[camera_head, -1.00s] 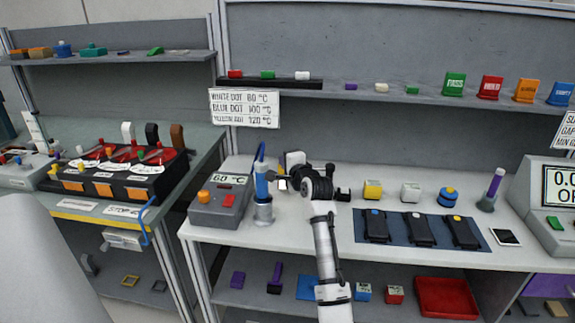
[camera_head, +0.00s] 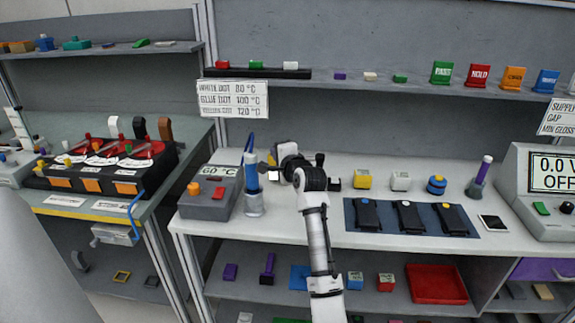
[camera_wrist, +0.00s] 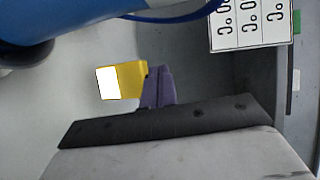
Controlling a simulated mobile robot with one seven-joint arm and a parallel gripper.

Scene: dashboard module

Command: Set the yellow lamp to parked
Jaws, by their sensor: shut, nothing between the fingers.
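In the wrist view, my gripper (camera_wrist: 157,88) is seen as short purple fingers rising close together from a dark bar, with nothing between them. A yellow block with a bright white face (camera_wrist: 120,81) shows just left of the fingers; I cannot tell whether they touch. In the head view my arm's end is beside the blue tool and its fingertips are not clear.
A blue tool in a metal holder (camera_head: 253,182) stands close left of my arm, by a grey heater unit (camera_head: 209,203). A shelf (camera_head: 430,89) runs above.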

